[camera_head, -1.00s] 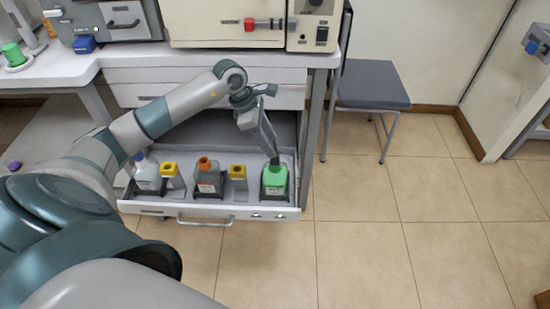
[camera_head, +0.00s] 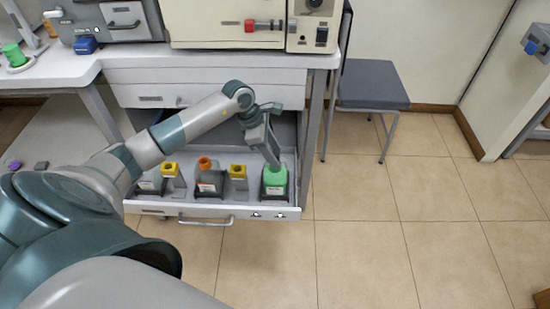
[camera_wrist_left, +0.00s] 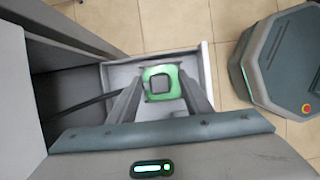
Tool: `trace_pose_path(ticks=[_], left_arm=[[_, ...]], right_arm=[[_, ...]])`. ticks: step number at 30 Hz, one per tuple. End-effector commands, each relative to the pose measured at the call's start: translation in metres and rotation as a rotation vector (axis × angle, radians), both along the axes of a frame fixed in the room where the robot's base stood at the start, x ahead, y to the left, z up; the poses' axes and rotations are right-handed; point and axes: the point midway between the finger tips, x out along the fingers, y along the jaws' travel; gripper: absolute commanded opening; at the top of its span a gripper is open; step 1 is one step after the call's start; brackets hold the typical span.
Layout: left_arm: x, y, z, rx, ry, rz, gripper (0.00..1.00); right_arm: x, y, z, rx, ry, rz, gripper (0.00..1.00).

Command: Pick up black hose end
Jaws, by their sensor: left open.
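A green bottle (camera_head: 274,181) stands at the right end of the open drawer. It also shows in the left wrist view (camera_wrist_left: 151,95), with a dark square at its top (camera_wrist_left: 160,85). I cannot tell whether this square is the black hose end. A thin dark strip (camera_wrist_left: 80,103) runs toward the bottle from the left; whether it is the hose is unclear. My left gripper (camera_head: 275,163) points down at the bottle's top. In the left wrist view its fingers (camera_wrist_left: 160,79) are apart on either side of the top, with nothing clearly held. My right gripper is out of view.
The open drawer (camera_head: 160,208) also holds a grey bottle with an orange cap (camera_head: 209,180) and yellow-topped items (camera_head: 238,172). The counter (camera_head: 62,68) with instruments is above. A chair (camera_head: 370,92) stands to the right, with clear floor in front.

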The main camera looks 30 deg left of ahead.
Motion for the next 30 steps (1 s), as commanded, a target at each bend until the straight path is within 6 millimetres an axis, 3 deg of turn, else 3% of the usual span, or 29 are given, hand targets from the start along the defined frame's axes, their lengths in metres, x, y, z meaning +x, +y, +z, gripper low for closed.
trace_pose_path(ticks=[4,17,18,23,24,30], left_arm=[[0.0015,-0.0027,-0.0084,0.001,0.001,0.0,0.45],[0.0018,-0.0027,-0.0087,0.002,-0.001,-0.001,0.45],[0.0017,-0.0026,-0.0086,0.002,-0.001,-0.001,0.43],[0.0017,-0.0026,-0.0086,0.002,-0.001,-0.001,0.05],[0.0017,-0.0026,-0.0086,0.002,-0.001,-0.001,0.01],[0.0018,-0.0026,-0.0084,0.002,-0.001,-0.001,0.01]], right_arm=[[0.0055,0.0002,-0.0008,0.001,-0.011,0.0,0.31],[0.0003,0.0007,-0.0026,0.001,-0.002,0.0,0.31],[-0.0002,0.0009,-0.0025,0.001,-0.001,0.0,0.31],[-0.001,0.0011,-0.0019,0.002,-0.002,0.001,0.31],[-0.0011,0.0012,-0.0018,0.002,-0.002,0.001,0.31],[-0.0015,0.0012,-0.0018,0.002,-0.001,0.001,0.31]])
